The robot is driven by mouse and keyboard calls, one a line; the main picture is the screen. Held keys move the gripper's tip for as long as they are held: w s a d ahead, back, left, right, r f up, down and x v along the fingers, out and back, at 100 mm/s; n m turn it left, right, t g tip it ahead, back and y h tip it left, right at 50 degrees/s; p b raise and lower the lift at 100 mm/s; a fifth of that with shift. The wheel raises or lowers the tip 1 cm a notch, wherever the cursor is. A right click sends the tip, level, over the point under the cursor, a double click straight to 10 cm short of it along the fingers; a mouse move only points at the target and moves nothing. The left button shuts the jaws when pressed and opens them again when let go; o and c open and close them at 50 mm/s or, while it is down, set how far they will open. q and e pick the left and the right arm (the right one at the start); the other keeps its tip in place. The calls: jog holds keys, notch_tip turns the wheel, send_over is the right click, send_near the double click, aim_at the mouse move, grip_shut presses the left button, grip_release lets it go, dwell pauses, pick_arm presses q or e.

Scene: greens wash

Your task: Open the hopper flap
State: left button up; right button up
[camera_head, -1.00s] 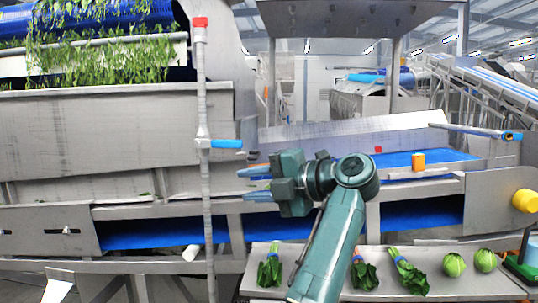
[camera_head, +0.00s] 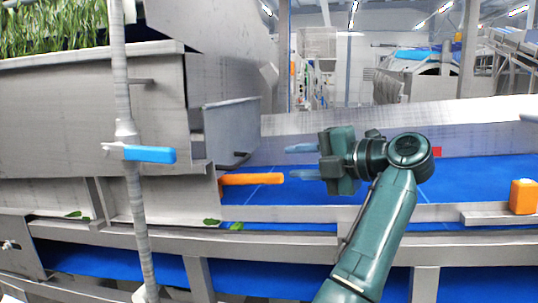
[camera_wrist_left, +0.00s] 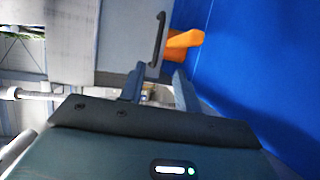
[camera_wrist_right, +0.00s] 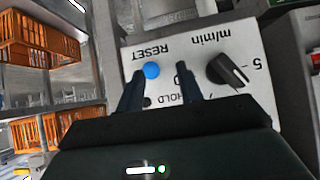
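The grey hopper flap (camera_head: 231,133) hangs at the hopper's right end, with a dark bar handle (camera_head: 233,162) near its bottom edge. The handle also shows in the left wrist view (camera_wrist_left: 158,40). My left gripper (camera_head: 303,162) is open and empty, to the right of the handle and apart from it. Its two fingers also show in the left wrist view (camera_wrist_left: 160,88), pointing toward the handle and an orange bar (camera_head: 252,179) below the flap. My right gripper (camera_wrist_right: 160,92) is open in front of a white control panel (camera_wrist_right: 205,30), outside the head view. Whether it touches the panel cannot be told.
A grey upright post with a blue lever (camera_head: 149,154) stands left of the flap. A blue belt (camera_head: 330,205) runs below and behind my left gripper. An orange block (camera_head: 523,197) sits on the belt's near rail. The panel carries a blue button (camera_wrist_right: 151,70) and a black knob (camera_wrist_right: 228,70).

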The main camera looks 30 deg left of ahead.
aim_at(244, 161)
pick_arm(q)
jog(key=x, duration=1.3)
jog(key=shift+w+a+r, duration=0.1)
jog(key=shift+r, duration=0.05)
jog(key=shift+c, duration=0.5)
grip_shut()
